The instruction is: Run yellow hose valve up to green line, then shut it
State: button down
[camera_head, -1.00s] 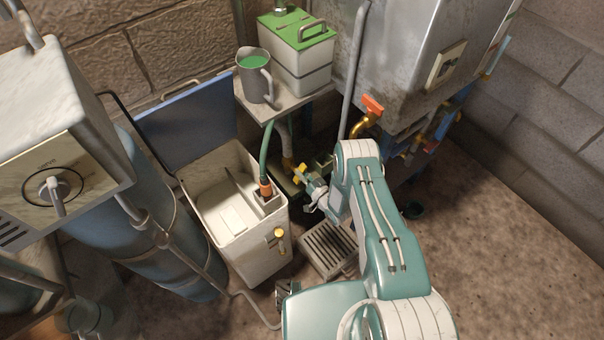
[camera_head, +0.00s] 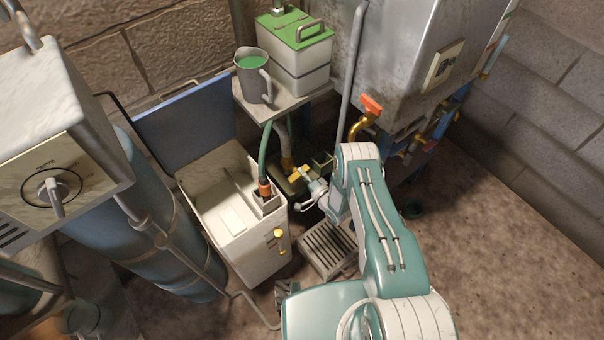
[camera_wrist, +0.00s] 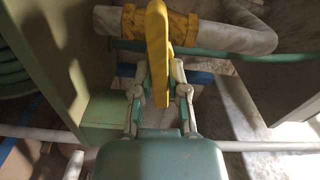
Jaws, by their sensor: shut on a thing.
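In the head view my gripper (camera_head: 314,190) reaches the valve from the right. I cannot make out a green level line in either view.
The white box (camera_head: 271,249) with its raised blue lid (camera_head: 185,122) stands left of my gripper. A shelf (camera_head: 290,100) above holds a jug of green liquid (camera_head: 253,78) and a green-topped can (camera_head: 297,60). A floor grate (camera_head: 327,248) lies below. A large metal tank (camera_head: 405,60) stands behind.

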jog(key=shift+d+f+m, duration=0.1)
jog(key=shift+m, duration=0.55)
jog(key=shift+d+f+m, duration=0.1)
jog(key=shift+m, duration=0.55)
jog(key=shift+f, duration=0.1)
jog(key=c, duration=0.6)
grip_release()
jog(key=shift+c, duration=0.2)
jog(key=v, duration=1.2)
jog(key=shift+w, duration=0.1)
